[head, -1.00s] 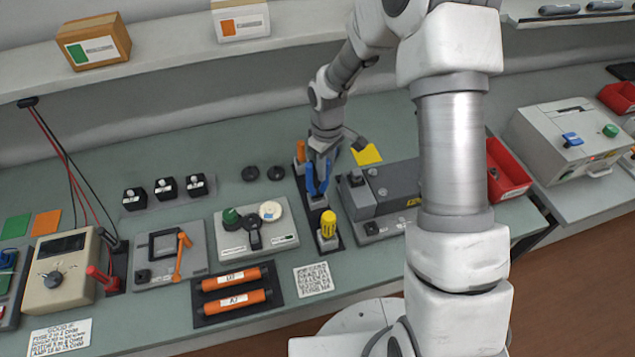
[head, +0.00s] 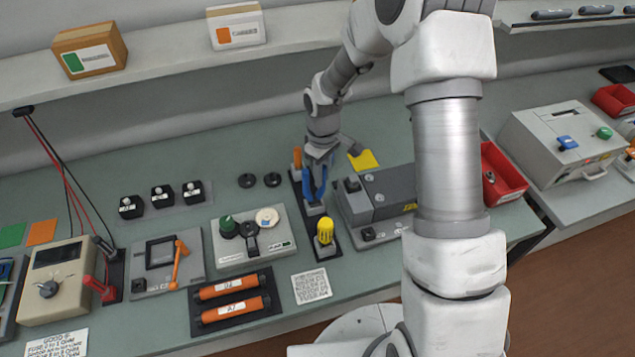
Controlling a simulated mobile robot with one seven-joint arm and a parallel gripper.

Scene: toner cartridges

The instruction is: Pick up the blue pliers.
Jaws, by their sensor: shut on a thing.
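The blue pliers (head: 314,184) stand upright in a dark tool rack on the bench, their handles pointing up. My gripper (head: 317,163) points down over them, with its jaws shut on the pliers near the handle tops. The lower end of the pliers is at a grey holder block in the rack; whether it is still seated inside is too small to tell. My gripper hides the top of the handles.
In the rack (head: 330,250), a yellow-handled tool (head: 325,231) stands in front of the pliers and an orange-handled tool (head: 297,158) behind. A grey machine (head: 378,200) is close on the right. A panel with round knobs (head: 253,235) is left.

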